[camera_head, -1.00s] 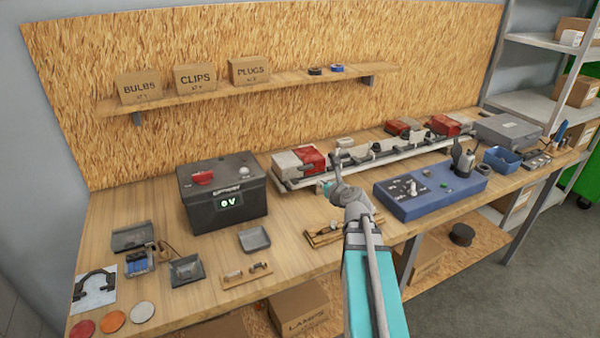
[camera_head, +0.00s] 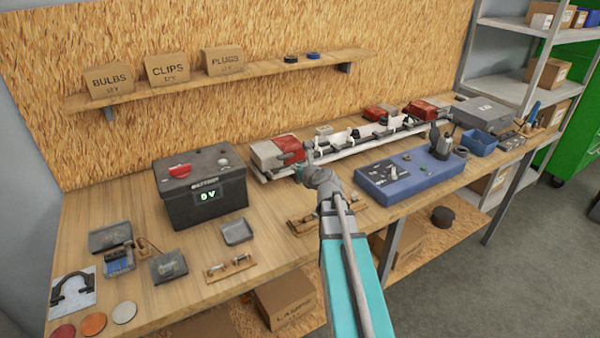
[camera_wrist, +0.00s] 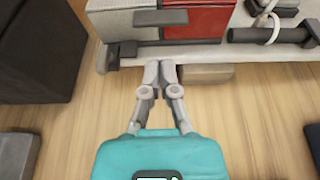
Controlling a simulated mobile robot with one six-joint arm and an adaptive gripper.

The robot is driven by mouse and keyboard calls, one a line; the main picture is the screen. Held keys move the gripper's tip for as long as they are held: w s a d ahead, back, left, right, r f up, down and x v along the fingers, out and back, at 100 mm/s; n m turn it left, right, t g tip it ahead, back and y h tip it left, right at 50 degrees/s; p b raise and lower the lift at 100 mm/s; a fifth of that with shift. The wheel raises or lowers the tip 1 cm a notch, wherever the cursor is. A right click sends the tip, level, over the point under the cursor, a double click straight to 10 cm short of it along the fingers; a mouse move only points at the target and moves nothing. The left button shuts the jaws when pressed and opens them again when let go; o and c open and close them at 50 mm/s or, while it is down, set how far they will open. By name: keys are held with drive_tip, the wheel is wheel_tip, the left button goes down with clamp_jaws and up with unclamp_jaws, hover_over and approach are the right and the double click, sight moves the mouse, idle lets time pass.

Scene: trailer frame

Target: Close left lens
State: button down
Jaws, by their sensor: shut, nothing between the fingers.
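The left lamp (camera_head: 272,152) sits at the left end of the white trailer frame (camera_head: 340,152). Its lens is part red (camera_head: 288,144) and part pale grey. In the wrist view the red part (camera_wrist: 197,18) is at the top, with the pale part (camera_wrist: 108,22) left of it. A dark grey bar (camera_wrist: 160,17) lies across their border. I cannot tell whether the lens is fully seated. My gripper (camera_head: 309,146) is shut and empty in front of the lamp. In the wrist view my gripper's fingertips (camera_wrist: 159,66) are by the frame's front edge, below the lamp; contact is unclear.
A black battery box (camera_head: 202,186) stands left of the lamp. A blue control box (camera_head: 410,174) lies to the right of my arm. A wooden block (camera_wrist: 206,73) lies right of my fingertips. Bare bench top (camera_wrist: 70,125) is in front of the frame.

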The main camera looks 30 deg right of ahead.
sight(284, 162)
drive_tip(key=shift+b+x, duration=0.7)
drive_tip(key=shift+x, duration=2.15)
drive_tip(key=shift+r+p, duration=0.85)
drive_tip(key=shift+r, duration=0.05)
